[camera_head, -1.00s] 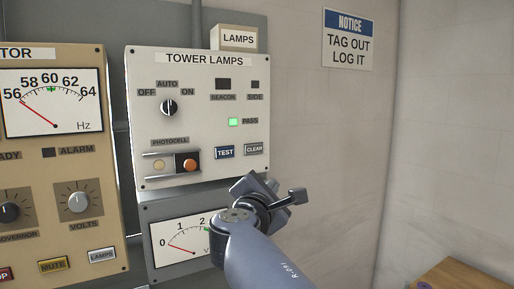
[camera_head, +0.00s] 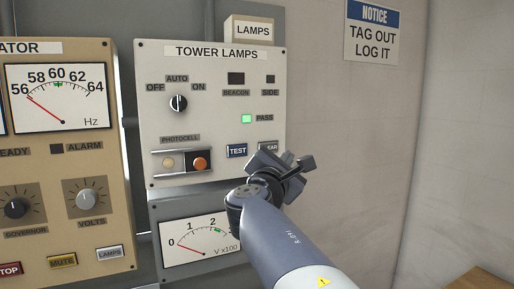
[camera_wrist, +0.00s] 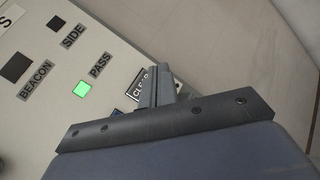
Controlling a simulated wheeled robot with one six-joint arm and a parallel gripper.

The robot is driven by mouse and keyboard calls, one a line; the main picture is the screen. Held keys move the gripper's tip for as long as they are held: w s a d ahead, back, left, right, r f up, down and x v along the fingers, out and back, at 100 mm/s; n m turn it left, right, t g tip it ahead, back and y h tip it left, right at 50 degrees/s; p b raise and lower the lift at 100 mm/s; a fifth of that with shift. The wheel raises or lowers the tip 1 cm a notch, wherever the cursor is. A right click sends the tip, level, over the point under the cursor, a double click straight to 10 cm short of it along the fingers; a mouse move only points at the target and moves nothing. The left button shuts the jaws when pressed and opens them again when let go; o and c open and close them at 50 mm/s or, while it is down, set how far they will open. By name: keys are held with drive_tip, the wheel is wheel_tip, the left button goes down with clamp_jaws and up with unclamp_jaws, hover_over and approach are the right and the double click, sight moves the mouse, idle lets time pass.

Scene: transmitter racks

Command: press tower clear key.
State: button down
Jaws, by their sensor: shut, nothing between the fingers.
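The CLEAR key (camera_head: 268,146) is a grey button at the lower right of the cream TOWER LAMPS panel (camera_head: 215,75). In the head view my arm covers part of it. In the wrist view the CLEAR key (camera_wrist: 137,86) shows beside my fingers, partly hidden by them. My gripper (camera_wrist: 160,70) is shut and empty, with its fingertips close to the key. I cannot tell whether they touch it. In the head view my gripper (camera_head: 275,160) is in front of the panel's lower right corner.
The green PASS lamp (camera_head: 246,119) is lit above. A photocell unit (camera_head: 182,163) and a rotary switch (camera_head: 178,103) are further left. A voltmeter (camera_head: 200,238) is below.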

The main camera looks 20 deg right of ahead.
approach(276, 146)
drive_tip(key=shift+s+d+p+x, duration=0.15)
drive_tip(key=shift+p+x, duration=0.05)
drive_tip(key=shift+x, duration=0.95)
drive_tip(key=shift+s+d+p+x, duration=0.15)
drive_tip(key=shift+p+x, duration=0.05)
drive_tip(key=shift+x, duration=1)
drive_tip(key=shift+w, duration=0.1)
drive_tip(key=shift+w, duration=0.35)
drive_tip(key=shift+w+r, duration=0.1)
drive_tip(key=shift+w, duration=0.2)
idle(0.6)
drive_tip(key=shift+s, duration=0.1)
drive_tip(key=shift+s+b, duration=0.35)
drive_tip(key=shift+s, duration=0.3)
drive_tip(key=s+b, duration=0.1)
drive_tip(key=s, duration=0.4)
drive_tip(key=shift+d, duration=0.1)
